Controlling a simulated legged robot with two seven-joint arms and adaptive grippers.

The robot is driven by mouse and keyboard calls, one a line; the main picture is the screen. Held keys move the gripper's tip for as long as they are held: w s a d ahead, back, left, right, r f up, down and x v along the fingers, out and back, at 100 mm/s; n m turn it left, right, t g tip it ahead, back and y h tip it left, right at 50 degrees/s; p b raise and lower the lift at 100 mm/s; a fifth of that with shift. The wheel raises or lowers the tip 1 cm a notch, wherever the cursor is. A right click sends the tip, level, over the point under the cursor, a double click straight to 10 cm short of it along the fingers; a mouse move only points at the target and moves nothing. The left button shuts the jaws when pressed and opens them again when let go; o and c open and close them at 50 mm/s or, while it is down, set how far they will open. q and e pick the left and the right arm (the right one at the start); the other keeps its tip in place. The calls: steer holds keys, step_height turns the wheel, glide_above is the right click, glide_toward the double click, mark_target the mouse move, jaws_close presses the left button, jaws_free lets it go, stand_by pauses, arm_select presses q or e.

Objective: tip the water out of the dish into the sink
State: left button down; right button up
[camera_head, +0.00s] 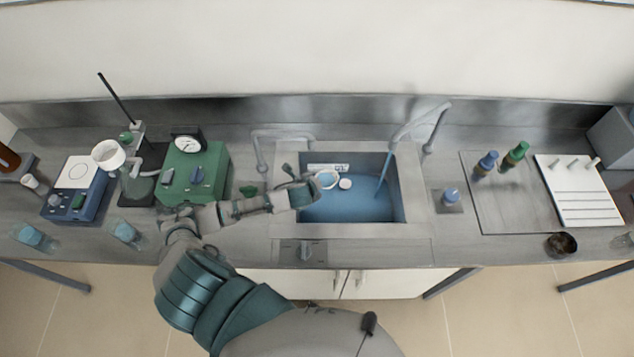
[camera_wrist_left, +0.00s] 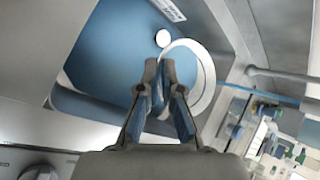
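The dish (camera_head: 328,179) is a clear round dish with a white rim, held over the left part of the sink (camera_head: 404,195). In the wrist view the dish (camera_wrist_left: 207,82) shows as a pale ring, and it looks tilted. My left gripper (camera_head: 312,184) reaches over the sink's left edge. In the wrist view its fingertips (camera_wrist_left: 160,68) are close together at the dish's near rim, with the rim between them. I cannot tell whether water is in the dish. My right gripper is not in view.
A curved tap (camera_head: 420,118) stands behind the sink, with a blue stream (camera_head: 384,175) falling at the right side. A white round drain (camera_head: 345,184) lies in the blue basin. A green device (camera_head: 196,172) and glassware stand left; bottles (camera_head: 486,164) and a white rack (camera_head: 580,195) stand right.

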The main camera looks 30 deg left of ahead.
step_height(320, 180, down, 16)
steer(key=b, duration=1.6)
arm_select(q)
steer(key=shift+d+f+n+g+h+b, duration=0.15)
steer(key=shift+f+n+h+b, duration=0.7)
steer(key=shift+h, duration=1.8)
steer(key=shift+f+n+g+h+b, duration=0.2)
steer(key=shift+n+h+b, duration=1.25)
steer(key=shift+h, duration=1.15)
steer(key=shift+d+f+n+g+h+b, duration=0.15)
steer(key=shift+f+n+h+b, duration=0.7)
steer(key=shift+h, duration=1.8)
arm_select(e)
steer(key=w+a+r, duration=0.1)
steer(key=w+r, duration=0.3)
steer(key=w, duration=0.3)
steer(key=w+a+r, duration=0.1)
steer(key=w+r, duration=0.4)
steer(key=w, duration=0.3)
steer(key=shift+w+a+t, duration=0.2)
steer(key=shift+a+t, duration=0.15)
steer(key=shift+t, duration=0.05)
